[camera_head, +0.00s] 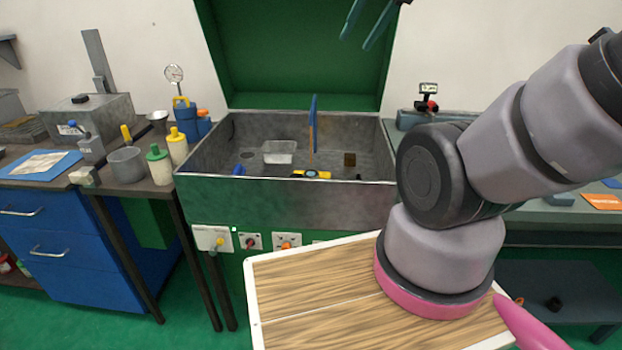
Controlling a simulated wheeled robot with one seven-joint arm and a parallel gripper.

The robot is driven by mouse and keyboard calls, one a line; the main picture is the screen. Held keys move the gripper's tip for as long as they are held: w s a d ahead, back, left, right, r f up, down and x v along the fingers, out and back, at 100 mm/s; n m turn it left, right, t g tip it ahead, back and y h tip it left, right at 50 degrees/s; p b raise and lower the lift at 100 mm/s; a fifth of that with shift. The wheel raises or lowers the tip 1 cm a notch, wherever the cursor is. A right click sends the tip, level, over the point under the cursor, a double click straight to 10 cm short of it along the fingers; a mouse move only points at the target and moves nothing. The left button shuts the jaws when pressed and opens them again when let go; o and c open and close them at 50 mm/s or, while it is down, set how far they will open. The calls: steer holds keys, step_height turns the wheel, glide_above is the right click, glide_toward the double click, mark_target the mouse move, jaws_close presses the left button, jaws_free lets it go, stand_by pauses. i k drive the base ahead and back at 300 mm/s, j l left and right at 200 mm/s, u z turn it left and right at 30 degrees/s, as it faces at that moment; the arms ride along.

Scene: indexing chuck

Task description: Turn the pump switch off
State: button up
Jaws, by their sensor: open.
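Several small white control plates are on the green front panel below the grey basin. One plate (206,238) has a yellow knob, one has a red knob (250,241), and one has orange-red parts (287,241). Another plate edge (318,242) is mostly hidden behind my wooden-topped base. I cannot tell which is the pump switch or read its position. My gripper (356,42) shows as two teal fingers at the top edge, apart and empty. It is high above the basin, far from the panel.
The basin (290,187) holds a clear tray (279,152), a yellow tool (312,174) and an upright blue-orange piece (312,125). A bench with bottles (158,165) and blue drawers (60,240) stands at left. My arm hides much of the right side.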

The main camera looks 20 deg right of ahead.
mark_target(250, 242)
steer(key=j+z, duration=0.35)
steer(key=k+j+z, duration=0.15)
steer(key=j+z, duration=0.2)
steer(key=k+j+z, duration=0.1)
steer(key=j+z, duration=0.25)
steer(key=j, duration=0.15)
steer(key=l, duration=0.2)
steer(key=z, duration=0.05)
